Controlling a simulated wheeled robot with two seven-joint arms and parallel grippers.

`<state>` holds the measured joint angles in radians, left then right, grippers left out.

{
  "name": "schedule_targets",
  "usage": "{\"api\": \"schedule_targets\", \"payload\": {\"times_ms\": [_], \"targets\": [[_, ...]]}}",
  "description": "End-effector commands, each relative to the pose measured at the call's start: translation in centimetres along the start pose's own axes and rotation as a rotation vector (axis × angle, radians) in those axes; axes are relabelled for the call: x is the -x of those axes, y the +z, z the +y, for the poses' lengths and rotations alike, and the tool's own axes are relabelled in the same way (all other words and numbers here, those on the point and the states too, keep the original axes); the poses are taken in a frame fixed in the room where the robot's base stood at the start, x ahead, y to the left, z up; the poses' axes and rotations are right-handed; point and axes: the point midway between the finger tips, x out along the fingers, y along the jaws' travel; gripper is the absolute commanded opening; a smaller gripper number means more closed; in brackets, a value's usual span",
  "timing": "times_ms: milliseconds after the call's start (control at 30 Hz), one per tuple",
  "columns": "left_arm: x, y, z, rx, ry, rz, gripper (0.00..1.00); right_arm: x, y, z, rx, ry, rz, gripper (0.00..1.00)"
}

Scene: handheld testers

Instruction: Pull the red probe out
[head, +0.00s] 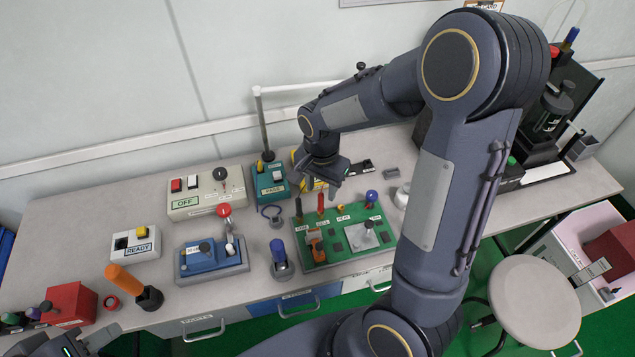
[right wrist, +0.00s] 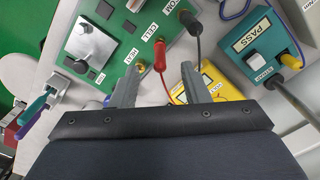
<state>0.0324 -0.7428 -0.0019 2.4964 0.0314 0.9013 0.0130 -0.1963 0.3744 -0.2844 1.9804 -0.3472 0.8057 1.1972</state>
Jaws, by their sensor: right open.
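The red probe (head: 320,203) stands upright in the green board (head: 356,258), at the CELL label. In the right wrist view the red probe (right wrist: 160,55) shows between and just beyond the fingertips of my right gripper (right wrist: 157,78), with a red lead running back from it. My right gripper (head: 325,190) is open and empty, just behind the probe in the head view. A black probe (head: 299,210) stands to the left of the red one. My left gripper (head: 72,346) shows only partly at the bottom left corner; its fingertips are unclear.
A yellow meter (right wrist: 208,76) lies close behind the board, partly hidden by the right gripper. A teal PASS box (head: 270,182) stands behind left. A blue-handled tool (head: 280,262) stands left of the board.

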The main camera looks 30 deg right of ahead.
Motion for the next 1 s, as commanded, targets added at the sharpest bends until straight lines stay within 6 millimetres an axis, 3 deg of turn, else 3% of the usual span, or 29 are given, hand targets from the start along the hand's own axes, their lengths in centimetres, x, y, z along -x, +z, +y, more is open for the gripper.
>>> {"api": "schedule_targets", "payload": {"times_ms": [100, 300, 700, 1000], "targets": [[-0.1, 0.0, 0.0, 0.0, 0.0, 0.0, 0.36, -2.1, 0.1, 0.1, 0.0, 0.006, -0.003, 0.42], [-0.1, 0.1, -0.1, 0.0, 0.0, 0.0, 0.36, -4.6, 0.1, 0.1, 0.001, 0.004, -0.003, 0.42], [-0.1, 0.1, -0.1, 0.0, 0.0, 0.0, 0.36, -5.5, 0.1, 0.1, 0.002, 0.0, -0.002, 0.42], [-0.1, 0.1, -0.1, 0.0, 0.0, 0.0, 0.36, -5.5, 0.1, 0.1, 0.002, 0.0, -0.002, 0.05]]}}
